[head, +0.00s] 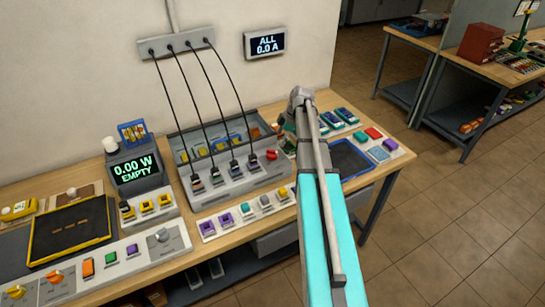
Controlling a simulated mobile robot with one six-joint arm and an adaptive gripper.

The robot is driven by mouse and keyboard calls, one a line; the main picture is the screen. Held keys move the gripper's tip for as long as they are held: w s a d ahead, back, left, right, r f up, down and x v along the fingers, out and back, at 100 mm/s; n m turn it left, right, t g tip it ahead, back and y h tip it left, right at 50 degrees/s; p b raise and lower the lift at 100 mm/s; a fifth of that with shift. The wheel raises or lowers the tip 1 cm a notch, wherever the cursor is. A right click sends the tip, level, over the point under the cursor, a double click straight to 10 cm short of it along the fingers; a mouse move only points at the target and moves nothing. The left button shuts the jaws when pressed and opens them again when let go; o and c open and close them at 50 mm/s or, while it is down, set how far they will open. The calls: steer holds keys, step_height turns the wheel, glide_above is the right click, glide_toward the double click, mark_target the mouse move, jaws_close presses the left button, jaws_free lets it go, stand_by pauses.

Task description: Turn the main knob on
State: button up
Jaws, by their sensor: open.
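A red knob (272,155) sits at the right end of the grey charging box (240,182) on the bench. A grey knob (163,236) stands on a panel at the front edge, and an orange knob (55,278) and a yellow knob (15,291) are at the lower left. Labels are too small to tell which is the main knob. My gripper (284,133) is at the far end of my arm, just right of and above the red knob, apart from it as far as I can see. It is open and holds nothing visible; my arm hides much of it.
A display (137,169) reads 0.00 W EMPTY; a wall display (266,43) reads ALL 0.0 A. Several black cables hang from a wall strip (175,42) to the charging box. Batteries, a dark tray (70,230) and a blue-rimmed tray (372,172) crowd the bench. Floor lies right.

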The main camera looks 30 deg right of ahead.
mark_target(274, 151)
steer(key=shift+b+x, duration=3.4)
steer(key=shift+x, duration=0.55)
steer(key=c, duration=1.2)
steer(key=shift+o, duration=0.2)
